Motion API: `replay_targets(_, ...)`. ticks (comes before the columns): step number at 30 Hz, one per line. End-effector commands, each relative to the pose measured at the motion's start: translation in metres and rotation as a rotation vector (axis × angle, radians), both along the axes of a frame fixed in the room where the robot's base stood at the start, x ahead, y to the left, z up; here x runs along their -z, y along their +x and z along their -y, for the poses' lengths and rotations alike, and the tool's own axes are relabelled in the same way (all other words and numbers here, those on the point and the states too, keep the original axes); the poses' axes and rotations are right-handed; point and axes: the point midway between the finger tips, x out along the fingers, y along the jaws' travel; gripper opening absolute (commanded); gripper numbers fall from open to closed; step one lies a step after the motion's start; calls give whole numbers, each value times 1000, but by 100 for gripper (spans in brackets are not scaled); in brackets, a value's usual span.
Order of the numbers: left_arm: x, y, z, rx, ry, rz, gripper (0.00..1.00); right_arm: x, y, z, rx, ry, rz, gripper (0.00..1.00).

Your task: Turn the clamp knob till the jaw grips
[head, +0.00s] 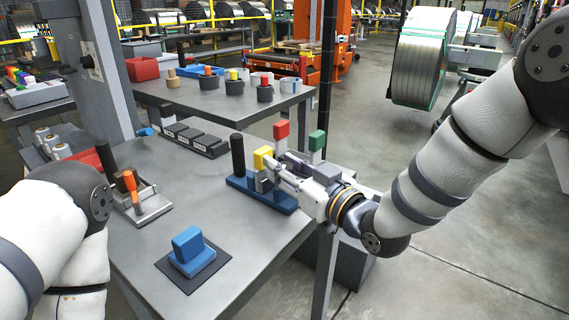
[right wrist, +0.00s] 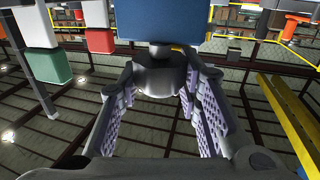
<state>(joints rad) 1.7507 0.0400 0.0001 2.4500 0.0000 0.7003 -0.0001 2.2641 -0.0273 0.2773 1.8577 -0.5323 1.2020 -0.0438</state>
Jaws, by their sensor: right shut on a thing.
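A fixture with a blue base (head: 240,186) stands near the table's right edge, with a black upright handle (head: 237,153) at its left end and a yellow block (head: 262,157) above the base. My right gripper (head: 274,173) reaches it from the right. In the right wrist view, my right gripper (right wrist: 158,85) is shut on a dark grey rounded knob (right wrist: 158,68), with the blue base (right wrist: 190,18) at the top of the picture. I cannot tell from here whether the clamp's jaw touches anything. My left gripper is not in view.
A blue block (head: 187,242) sits on a dark mat (head: 209,271) at the table's front. A grey fixture with an orange handle (head: 130,181) stands left. Red (head: 281,131) and green (head: 317,140) blocks stand on posts behind my right gripper. The table's middle is clear.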

Motion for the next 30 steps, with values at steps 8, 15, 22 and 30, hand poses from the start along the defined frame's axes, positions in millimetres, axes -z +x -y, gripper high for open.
replay_targets(8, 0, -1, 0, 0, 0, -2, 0, -1, 2, 1, 10, 5, 4, 4)
replay_targets(15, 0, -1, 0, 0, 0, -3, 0, 0, 1, 1, 9, 5, 3, 53)
replay_targets(22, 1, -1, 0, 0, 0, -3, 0, 1, -3, 4, 8, 4, 0, 53)
replay_targets(30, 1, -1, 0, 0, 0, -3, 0, 0, -55, 46, 10, 5, -2, 53)
